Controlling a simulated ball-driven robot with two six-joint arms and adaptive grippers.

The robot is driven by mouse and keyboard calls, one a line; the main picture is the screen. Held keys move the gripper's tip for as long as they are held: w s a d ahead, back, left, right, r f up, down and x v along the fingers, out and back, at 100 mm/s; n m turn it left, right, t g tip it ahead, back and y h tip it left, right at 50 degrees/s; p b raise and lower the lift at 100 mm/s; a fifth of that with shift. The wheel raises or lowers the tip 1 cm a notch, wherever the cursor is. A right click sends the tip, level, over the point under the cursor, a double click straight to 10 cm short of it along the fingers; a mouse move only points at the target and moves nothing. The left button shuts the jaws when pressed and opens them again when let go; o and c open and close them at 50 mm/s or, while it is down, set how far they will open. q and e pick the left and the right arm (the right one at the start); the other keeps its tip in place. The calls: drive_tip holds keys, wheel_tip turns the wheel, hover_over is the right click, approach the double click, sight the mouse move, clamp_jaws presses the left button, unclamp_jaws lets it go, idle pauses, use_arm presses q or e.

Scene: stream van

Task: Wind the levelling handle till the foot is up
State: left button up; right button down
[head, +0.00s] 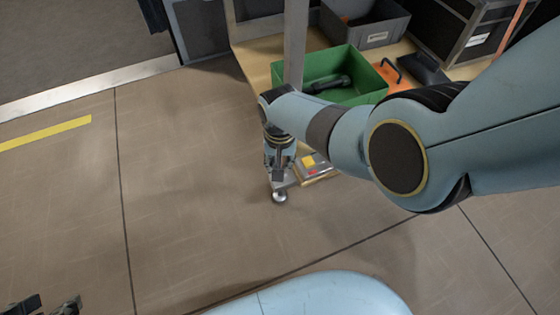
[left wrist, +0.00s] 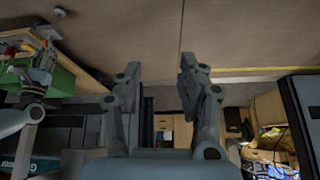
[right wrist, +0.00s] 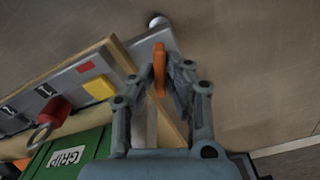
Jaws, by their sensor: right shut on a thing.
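My right gripper (head: 279,172) points down beside the low bench, at the end of the arm that crosses the head view from the right. In the right wrist view it is shut on an orange handle (right wrist: 159,68), which stands up between its fingertips. A shiny round metal piece (head: 280,197) shows just below the gripper, and it also shows past the handle in the right wrist view (right wrist: 157,22). I cannot tell if it is the foot. My left gripper (head: 45,305) is open and empty at the lower left, with its fingers spread in the left wrist view (left wrist: 155,85).
A panel with yellow and red parts (head: 315,166) is beside my right gripper. A green crate (head: 362,91) holding a dark tool, a grey bin (head: 372,37) and a black case (head: 455,40) stand behind.

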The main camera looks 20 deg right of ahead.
drive_tip(key=n, duration=0.3)
drive_tip(key=shift+n+p, duration=0.35)
drive_tip(key=shift+n, duration=0.05)
drive_tip(key=n, duration=0.2)
drive_tip(key=shift+n, duration=0.3)
drive_tip(key=n, duration=0.3)
drive_tip(key=shift+n+p, duration=0.3)
drive_tip(key=n, duration=0.2)
drive_tip(key=shift+n, duration=0.4)
drive_tip(key=n, duration=1)
drive_tip(key=shift+n+p, duration=0.3)
drive_tip(key=shift+n, duration=0.1)
use_arm(q)
drive_tip(key=shift+s+r+g, duration=0.35)
drive_tip(key=shift+r+g, duration=0.1)
drive_tip(key=shift+r, duration=0.3)
drive_tip(key=shift+s+r+g, duration=0.4)
drive_tip(key=shift+r+g, duration=0.1)
drive_tip(key=shift+r, duration=0.3)
drive_tip(key=shift+s+r+g, duration=0.35)
drive_tip(key=shift+r+g, duration=0.1)
drive_tip(key=shift+r, duration=0.3)
use_arm(e)
drive_tip(key=shift+n, duration=1.5)
